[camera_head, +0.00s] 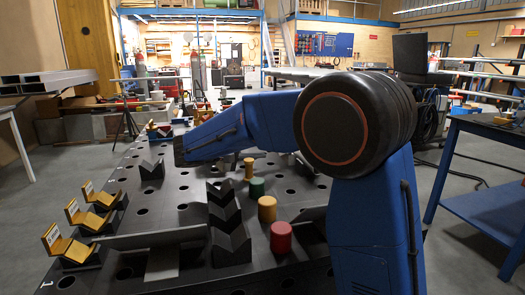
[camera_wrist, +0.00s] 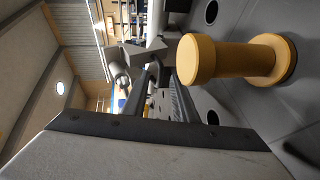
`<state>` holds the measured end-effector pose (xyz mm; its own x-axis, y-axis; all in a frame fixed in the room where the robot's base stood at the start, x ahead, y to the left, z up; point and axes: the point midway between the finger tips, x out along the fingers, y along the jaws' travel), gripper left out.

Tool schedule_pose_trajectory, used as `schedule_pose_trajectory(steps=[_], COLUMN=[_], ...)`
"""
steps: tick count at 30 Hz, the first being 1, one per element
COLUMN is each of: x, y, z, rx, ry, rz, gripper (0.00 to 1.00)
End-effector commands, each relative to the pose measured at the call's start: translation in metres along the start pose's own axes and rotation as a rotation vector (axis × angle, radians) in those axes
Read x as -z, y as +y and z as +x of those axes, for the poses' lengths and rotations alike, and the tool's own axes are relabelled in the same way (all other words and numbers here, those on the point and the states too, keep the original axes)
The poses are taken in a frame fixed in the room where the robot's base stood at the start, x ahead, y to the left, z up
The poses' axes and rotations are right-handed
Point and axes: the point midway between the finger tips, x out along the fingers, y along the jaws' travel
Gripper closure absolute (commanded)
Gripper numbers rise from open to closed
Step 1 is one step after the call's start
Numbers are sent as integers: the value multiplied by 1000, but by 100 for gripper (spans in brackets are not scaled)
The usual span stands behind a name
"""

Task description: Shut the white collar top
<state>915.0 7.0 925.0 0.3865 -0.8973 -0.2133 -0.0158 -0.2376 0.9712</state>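I cannot make out a white collar with a top for certain in either view. In the wrist view a small pale cylinder (camera_wrist: 118,72) lies beyond a grey block (camera_wrist: 160,50), partly hidden by it; I cannot tell whether it is the collar. A large pale grey surface with a dark bolted edge (camera_wrist: 150,130) fills the bottom of that view, very near the camera. My blue arm reaches left across the table in the head view.
A yellow spool-shaped post (camera_wrist: 238,60) stands close by in the wrist view. On the dark perforated table (camera_head: 180,190) stand a green cylinder (camera_head: 257,187), a yellow cylinder (camera_head: 267,209), a red cylinder (camera_head: 281,237) and black V-blocks (camera_head: 229,232). Yellow-topped angled blocks (camera_head: 70,246) line its left edge.

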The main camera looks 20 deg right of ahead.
Motion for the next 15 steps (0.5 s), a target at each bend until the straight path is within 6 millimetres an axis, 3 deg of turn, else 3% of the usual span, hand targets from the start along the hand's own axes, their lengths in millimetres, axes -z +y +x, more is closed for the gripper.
schedule_pose_trajectory(steps=[6, 15], x=[0, 0], y=[0, 0], z=[14, 15], rx=[-1, -1], ry=[0, 0], rz=[-1, -1], gripper=[74, 77])
